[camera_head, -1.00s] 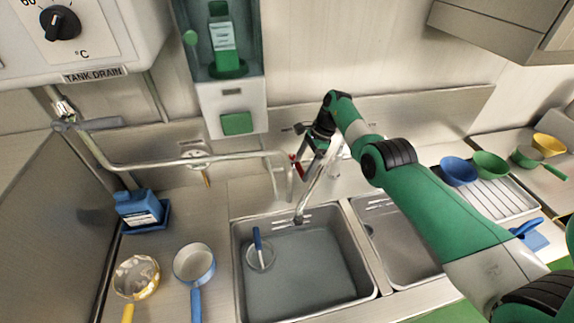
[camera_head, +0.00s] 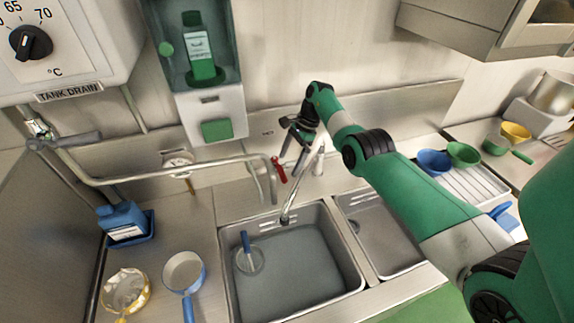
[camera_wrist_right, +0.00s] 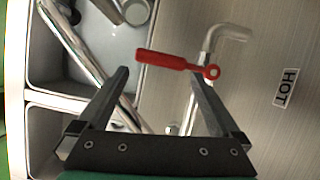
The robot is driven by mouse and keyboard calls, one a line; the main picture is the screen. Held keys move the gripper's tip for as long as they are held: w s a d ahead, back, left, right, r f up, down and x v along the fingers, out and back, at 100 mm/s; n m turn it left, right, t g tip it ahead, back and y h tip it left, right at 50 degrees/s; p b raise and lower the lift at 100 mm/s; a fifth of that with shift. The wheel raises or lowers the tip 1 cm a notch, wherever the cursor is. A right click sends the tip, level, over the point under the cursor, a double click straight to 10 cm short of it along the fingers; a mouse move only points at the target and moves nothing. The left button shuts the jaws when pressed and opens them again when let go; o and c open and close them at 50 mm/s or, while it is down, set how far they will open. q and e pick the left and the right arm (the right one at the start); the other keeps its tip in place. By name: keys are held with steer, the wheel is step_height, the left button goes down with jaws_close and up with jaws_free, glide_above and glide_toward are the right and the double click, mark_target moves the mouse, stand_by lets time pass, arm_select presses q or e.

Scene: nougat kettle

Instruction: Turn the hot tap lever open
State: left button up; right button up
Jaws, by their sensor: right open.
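The red hot tap lever (camera_head: 279,170) sits on the tap behind the left sink basin; it also shows in the right wrist view (camera_wrist_right: 165,60). My right gripper (camera_head: 291,160) is open and empty, close to the right of the lever in the head view. In the right wrist view, the lever lies across the space just beyond the tips of the open right gripper (camera_wrist_right: 158,75). A HOT label (camera_wrist_right: 286,87) is on the steel panel to the right. Whether a finger touches the lever cannot be told. My left gripper is not in view.
The tap spout (camera_head: 289,202) reaches over the left basin (camera_head: 229,280), which holds a blue-handled strainer (camera_head: 248,258). A long pipe (camera_head: 150,178) runs left. Blue and yellow pans stand left of the sink. Bowls (camera_head: 434,162) stand on the drainer at right.

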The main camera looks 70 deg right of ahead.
steer(key=v, duration=0.8)
steer(key=shift+r+p, duration=0.3)
steer(key=shift+r, duration=0.05)
